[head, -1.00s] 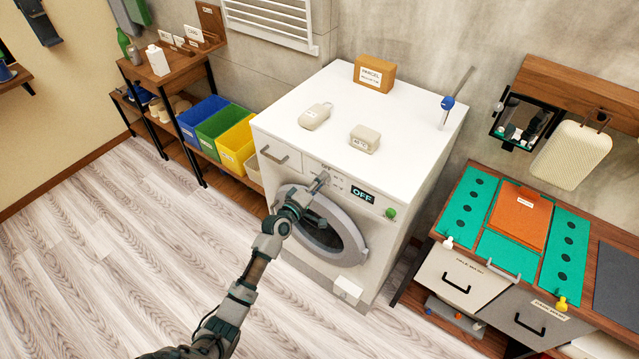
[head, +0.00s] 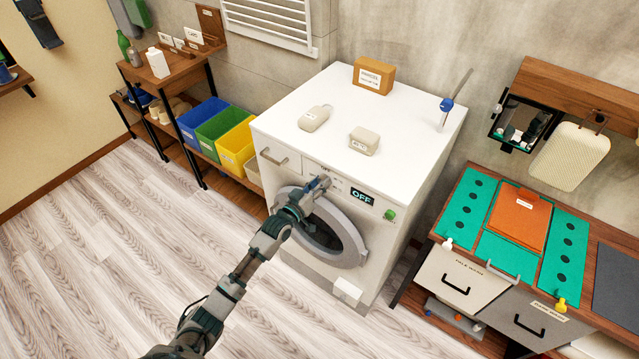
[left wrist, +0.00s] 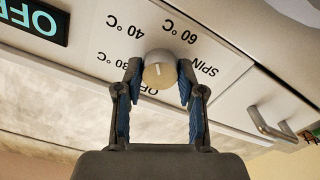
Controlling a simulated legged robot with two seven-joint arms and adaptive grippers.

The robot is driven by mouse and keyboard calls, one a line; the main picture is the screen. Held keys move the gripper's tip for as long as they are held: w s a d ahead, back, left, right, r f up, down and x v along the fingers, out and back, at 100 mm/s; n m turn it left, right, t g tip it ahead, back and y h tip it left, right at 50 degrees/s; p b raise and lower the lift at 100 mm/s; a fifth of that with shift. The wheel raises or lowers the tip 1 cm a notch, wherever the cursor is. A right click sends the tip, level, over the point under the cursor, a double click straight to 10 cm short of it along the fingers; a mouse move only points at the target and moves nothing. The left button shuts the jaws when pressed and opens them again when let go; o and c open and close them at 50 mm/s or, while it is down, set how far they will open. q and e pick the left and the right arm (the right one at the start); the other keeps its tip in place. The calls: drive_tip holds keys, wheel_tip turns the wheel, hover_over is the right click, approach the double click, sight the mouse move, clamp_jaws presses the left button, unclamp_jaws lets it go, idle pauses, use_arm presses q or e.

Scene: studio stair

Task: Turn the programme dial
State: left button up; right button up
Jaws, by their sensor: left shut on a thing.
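The programme dial (left wrist: 160,70) is a small round pale knob with a light pointer mark, on the front panel of the white washing machine (head: 290,150). In the left wrist view, labels for 30, 40 and 60 °C, SPIN and OFF surround it. My left gripper (left wrist: 158,80) is shut on the dial, one blue-padded finger on each side. In the head view my left gripper (head: 318,186) hides the dial. The display (head: 362,197) reads OFF; part of it also shows in the left wrist view (left wrist: 35,20). My right gripper is not in view.
A drawer handle (head: 273,157) is left of the dial, and a green button (head: 389,215) is right of the display. The round door (head: 335,245) lies below my gripper. A worktop (head: 467,200) stands at the right.

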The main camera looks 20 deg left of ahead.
use_arm(q)
drive_tip(key=shift+s+f+m, duration=0.1)
drive_tip(key=shift+f+m, duration=0.4)
drive_tip(key=shift+f, duration=0.05)
drive_tip(key=o, duration=1.1)
drive_tip(key=shift+o, duration=0.2)
drive_tip(key=shift+w+r, duration=0.2)
drive_tip(key=shift+r, duration=0.05)
drive_tip(key=v, duration=1.2)
